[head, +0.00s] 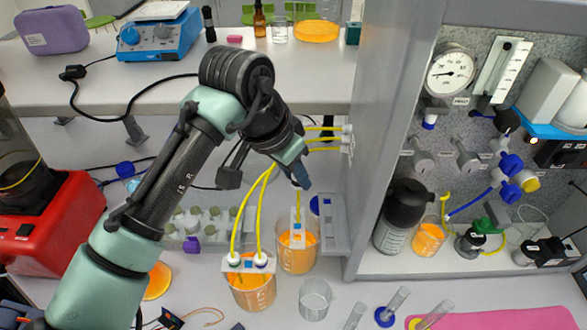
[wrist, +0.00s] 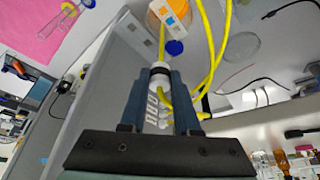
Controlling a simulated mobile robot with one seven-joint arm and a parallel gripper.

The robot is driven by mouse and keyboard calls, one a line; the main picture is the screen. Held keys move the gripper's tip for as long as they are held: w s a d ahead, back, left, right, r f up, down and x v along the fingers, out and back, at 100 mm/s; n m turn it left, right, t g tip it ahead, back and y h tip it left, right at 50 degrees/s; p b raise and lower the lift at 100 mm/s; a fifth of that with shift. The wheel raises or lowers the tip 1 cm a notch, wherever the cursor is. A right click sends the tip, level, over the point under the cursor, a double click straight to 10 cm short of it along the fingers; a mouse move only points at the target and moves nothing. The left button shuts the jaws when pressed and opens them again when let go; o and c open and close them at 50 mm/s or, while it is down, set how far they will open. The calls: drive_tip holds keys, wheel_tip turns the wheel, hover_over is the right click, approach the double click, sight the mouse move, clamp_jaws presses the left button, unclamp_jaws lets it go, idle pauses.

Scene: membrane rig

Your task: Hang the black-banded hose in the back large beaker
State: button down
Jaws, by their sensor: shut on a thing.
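My gripper (head: 301,183) is shut on the white, black-banded collar (wrist: 160,71) of a yellow hose. It is above the back large beaker (head: 297,255), which holds orange liquid and has a white holder plate with a blue square on its rim. The held hose's yellow length (head: 298,203) runs down from my fingers toward that plate; I cannot tell whether its tip has entered the beaker. In the wrist view the beaker (wrist: 158,22) lies beyond the fingertips. Two other yellow hoses hang with white collars in the front large beaker (head: 252,291).
The hoses come from ports (head: 347,138) on the grey cabinet wall, close right of my gripper. A small empty beaker (head: 315,299) stands in front. A vial rack (head: 203,225) is behind left, and a grey stand (head: 333,225) is right of the back beaker. The shelf is above.

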sight(295, 188)
drive_tip(key=shift+f+b, duration=1.65)
drive_tip(key=shift+f, duration=0.55)
drive_tip(key=shift+r, duration=0.1)
